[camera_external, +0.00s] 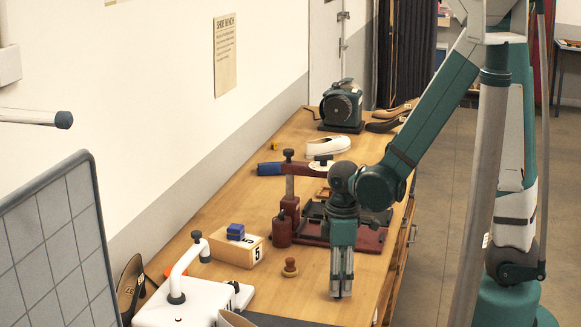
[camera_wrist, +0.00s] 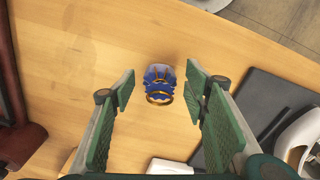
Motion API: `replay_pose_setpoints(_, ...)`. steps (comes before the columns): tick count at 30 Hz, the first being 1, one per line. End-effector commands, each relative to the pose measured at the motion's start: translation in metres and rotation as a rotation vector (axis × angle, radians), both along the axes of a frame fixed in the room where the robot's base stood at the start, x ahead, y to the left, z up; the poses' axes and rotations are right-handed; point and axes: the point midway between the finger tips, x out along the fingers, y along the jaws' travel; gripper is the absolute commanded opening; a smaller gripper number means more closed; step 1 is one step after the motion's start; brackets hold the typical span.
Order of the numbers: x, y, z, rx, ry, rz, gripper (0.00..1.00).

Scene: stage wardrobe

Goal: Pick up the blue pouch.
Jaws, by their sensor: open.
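In the wrist view, a small blue pouch (camera_wrist: 160,75) with gold-coloured bands lies on the wooden table (camera_wrist: 85,60). My gripper (camera_wrist: 160,88) is open, with its green padded fingers on either side of the pouch in the picture and a gap to each side. I cannot tell how far above the pouch the fingertips are. In the external view, my gripper (camera_external: 341,292) points down over the near right part of the table. I cannot make out the pouch there; my gripper probably hides it.
A dark red press (camera_external: 355,236) stands behind my gripper. A wooden knob (camera_external: 290,267) and a numbered wooden block (camera_external: 237,251) with a blue item on top (camera_external: 236,232) stand to its left. A white device (camera_external: 187,303) is at the near left. The table's edge is close on the right.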

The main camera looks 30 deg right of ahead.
Motion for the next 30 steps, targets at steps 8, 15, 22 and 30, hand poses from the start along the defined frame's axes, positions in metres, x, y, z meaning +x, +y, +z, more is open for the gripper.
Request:
replay_pose_setpoints(8,0.001,0.001,-0.021,0.0,0.0,0.0,0.45)
replay_pose_setpoints(15,0.0,0.0,-0.025,0.0,0.0,0.0,0.45)
replay_pose_setpoints(22,0.0,0.0,-0.024,0.0,0.0,0.0,0.45)
replay_pose_setpoints(30,0.0,0.0,-0.024,0.0,0.0,0.0,0.4)
